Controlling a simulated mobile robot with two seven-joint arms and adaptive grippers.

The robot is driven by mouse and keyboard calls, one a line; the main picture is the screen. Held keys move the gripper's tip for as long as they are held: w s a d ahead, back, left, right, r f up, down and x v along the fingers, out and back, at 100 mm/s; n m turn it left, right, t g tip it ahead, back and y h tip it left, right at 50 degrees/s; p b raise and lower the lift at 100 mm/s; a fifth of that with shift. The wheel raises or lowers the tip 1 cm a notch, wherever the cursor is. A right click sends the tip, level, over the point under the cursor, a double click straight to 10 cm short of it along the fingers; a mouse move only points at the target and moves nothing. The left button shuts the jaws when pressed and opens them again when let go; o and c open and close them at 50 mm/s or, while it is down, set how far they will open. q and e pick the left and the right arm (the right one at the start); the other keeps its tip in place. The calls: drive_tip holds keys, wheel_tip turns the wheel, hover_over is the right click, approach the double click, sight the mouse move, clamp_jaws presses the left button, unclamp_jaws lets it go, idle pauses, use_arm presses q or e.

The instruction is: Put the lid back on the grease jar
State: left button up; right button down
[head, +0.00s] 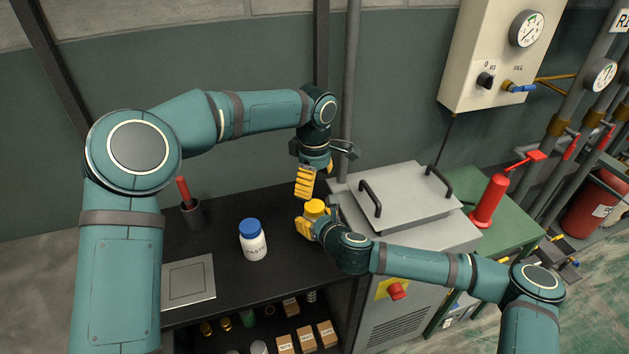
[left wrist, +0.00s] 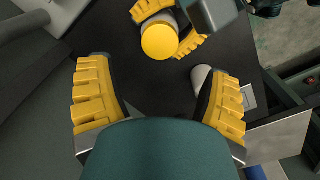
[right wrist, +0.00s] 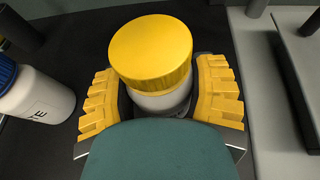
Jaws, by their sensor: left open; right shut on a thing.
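The grease jar (right wrist: 165,103) has a pale body and stands upright between the fingers of my right gripper (head: 314,222), which is shut on it. The wide yellow lid (right wrist: 150,52) sits on top of the jar. I cannot tell whether it is screwed tight. The lid (head: 314,206) also shows in the head view at the bench's right end, and from above in the left wrist view (left wrist: 160,41). My left gripper (head: 306,182) points down above the jar, open and empty, with its fingers apart from the lid.
A white bottle with a blue cap (head: 253,242) stands left of the jar on the black bench (head: 225,212). A cup with a red-handled tool (head: 190,208) and a flat grey plate (head: 188,282) are farther left. A grey machine with a handled cover (head: 405,195) stands close on the right.

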sight(315, 206)
use_arm(q)
drive_tip(key=shift+f, duration=4.05)
drive_tip(key=c, duration=1.3)
